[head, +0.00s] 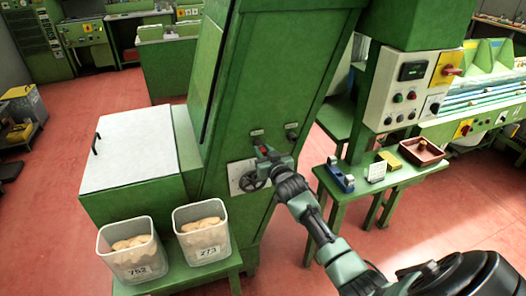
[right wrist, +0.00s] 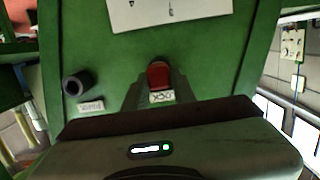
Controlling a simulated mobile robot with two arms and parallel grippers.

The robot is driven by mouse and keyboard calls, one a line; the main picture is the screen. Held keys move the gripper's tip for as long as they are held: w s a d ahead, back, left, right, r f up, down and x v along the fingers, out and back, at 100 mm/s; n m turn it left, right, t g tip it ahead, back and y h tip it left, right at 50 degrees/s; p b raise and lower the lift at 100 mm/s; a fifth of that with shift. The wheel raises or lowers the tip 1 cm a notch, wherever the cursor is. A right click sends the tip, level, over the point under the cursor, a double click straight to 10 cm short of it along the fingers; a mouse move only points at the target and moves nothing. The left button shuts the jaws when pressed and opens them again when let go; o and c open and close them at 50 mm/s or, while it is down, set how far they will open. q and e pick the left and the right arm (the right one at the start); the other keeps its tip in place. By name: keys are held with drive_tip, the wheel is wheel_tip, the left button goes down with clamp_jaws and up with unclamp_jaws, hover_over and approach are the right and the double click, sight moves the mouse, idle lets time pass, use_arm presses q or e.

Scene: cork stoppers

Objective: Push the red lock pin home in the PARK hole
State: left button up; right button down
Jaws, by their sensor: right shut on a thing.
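The red lock pin (head: 263,149) is at the front of the tall green cabinet (head: 262,75), just below a small white label (head: 257,132). My right gripper (head: 266,154) is shut on it. In the right wrist view the red pin (right wrist: 158,75) shows between the two dark fingers (right wrist: 158,88), with a label (right wrist: 161,97) beside it. How deep the pin sits is hidden. A dark round socket (head: 291,137) sits to the right on the same face; it also shows in the right wrist view (right wrist: 79,84). My left gripper is not in view.
Two clear bins (head: 132,268) (head: 206,250) of corks stand at the lower left. A green side table (head: 345,197) with a blue-grey part, a card, a yellow block and a red-brown tray stands right.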

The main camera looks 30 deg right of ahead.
drive_tip(key=shift+s+a+p, duration=0.15)
drive_tip(key=shift+s+p, duration=0.45)
drive_tip(key=shift+s, duration=0.1)
drive_tip(key=shift+p+v, duration=0.6)
drive_tip(key=shift+v, duration=0.3)
drive_tip(key=shift+f+p+v, duration=0.15)
drive_tip(key=shift+p+v, duration=0.3)
drive_tip(key=shift+v, duration=0.25)
drive_tip(key=shift+f+p+v, duration=0.15)
drive_tip(key=shift+p+v, duration=0.25)
drive_tip(key=shift+v, duration=0.35)
drive_tip(key=v, duration=0.1)
drive_tip(key=p+v, duration=0.2)
drive_tip(key=v, duration=0.1)
drive_tip(key=shift+f, duration=0.35)
